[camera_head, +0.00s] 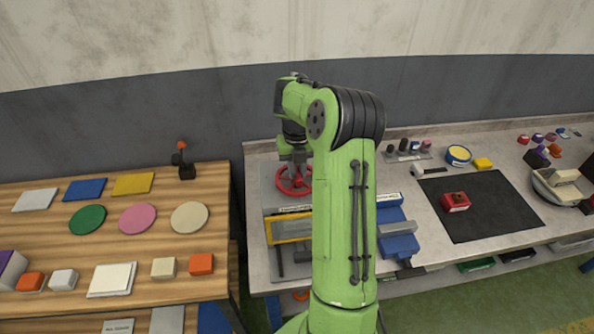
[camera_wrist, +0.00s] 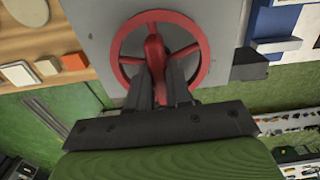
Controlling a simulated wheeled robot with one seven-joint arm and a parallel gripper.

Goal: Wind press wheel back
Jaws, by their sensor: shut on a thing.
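The press wheel is a red spoked handwheel (camera_head: 291,181) on a grey press at the left end of the grey workbench. It fills the upper middle of the wrist view (camera_wrist: 203,68), with several spokes around a red knob (camera_wrist: 155,48). My gripper (camera_wrist: 163,88) is over the wheel, with its dark fingers shut on the red knob. In the head view my gripper (camera_head: 296,168) comes down onto the wheel from above. My green arm hides part of the press and the bench to its right.
A yellow-framed panel (camera_head: 288,228) stands in front of the wheel. A blue block (camera_head: 398,244) lies right of my arm, and a black mat (camera_head: 480,222) with a red box (camera_head: 456,202) is further right. A wooden table (camera_head: 130,245) with coloured discs and blocks stands left, across a gap.

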